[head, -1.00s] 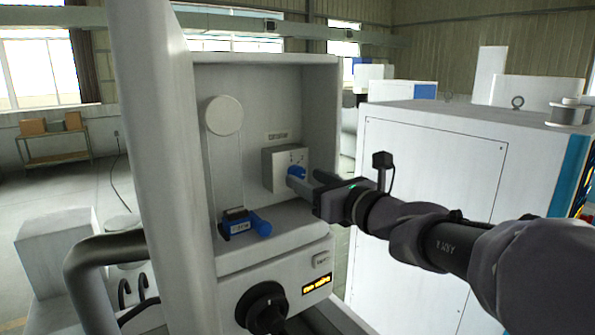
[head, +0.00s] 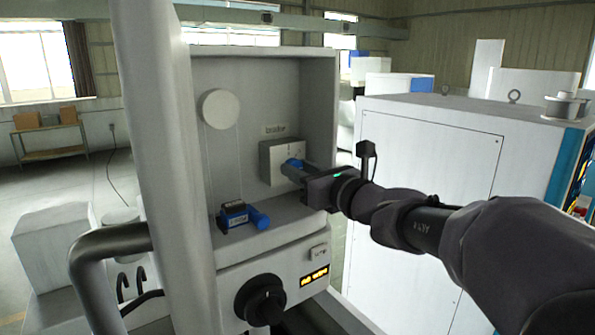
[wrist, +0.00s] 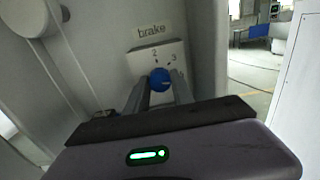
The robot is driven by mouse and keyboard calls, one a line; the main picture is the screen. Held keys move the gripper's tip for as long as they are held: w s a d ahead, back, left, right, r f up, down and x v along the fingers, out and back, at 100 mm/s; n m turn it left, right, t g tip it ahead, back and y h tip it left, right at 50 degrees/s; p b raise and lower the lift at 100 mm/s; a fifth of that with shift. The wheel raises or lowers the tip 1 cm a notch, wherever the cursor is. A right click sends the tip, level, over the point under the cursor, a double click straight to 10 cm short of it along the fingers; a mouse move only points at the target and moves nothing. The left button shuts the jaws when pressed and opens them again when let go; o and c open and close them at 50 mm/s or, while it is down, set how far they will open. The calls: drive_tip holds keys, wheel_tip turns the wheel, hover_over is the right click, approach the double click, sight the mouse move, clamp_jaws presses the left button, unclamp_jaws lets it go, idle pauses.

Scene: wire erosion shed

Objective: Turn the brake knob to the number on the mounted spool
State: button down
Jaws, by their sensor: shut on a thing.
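The blue brake knob (head: 293,164) sits on the front of a light grey box (head: 271,163) inside the white machine's recess. In the wrist view the knob (wrist: 159,80) is between my two fingertips, with the box's numbers 2 and 3 just above it and a "brake" label higher up. My gripper (head: 289,171) is shut on the knob. The knob's pointer and any other numbers are hidden or too small to read. A round white disc (head: 220,108) is mounted at the recess's upper left. No number on a mounted spool is readable.
A large white cabinet (head: 425,150) stands right, with a spool (head: 567,104) on top.

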drive_tip(key=shift+f, duration=0.15)
drive_tip(key=shift+f+n+b, duration=0.15)
drive_tip(key=shift+n+b, duration=0.55)
drive_tip(key=shift+b, duration=0.45)
drive_tip(key=n+b, duration=0.2)
drive_tip(key=b, duration=0.1)
drive_tip(key=n+b, duration=0.4)
drive_tip(key=b, duration=0.1)
drive_tip(key=shift+n+b, duration=0.85)
drive_tip(key=shift+n, duration=0.15)
drive_tip(key=shift+r, duration=0.25)
drive_tip(key=c, duration=1.1)
unclamp_jaws()
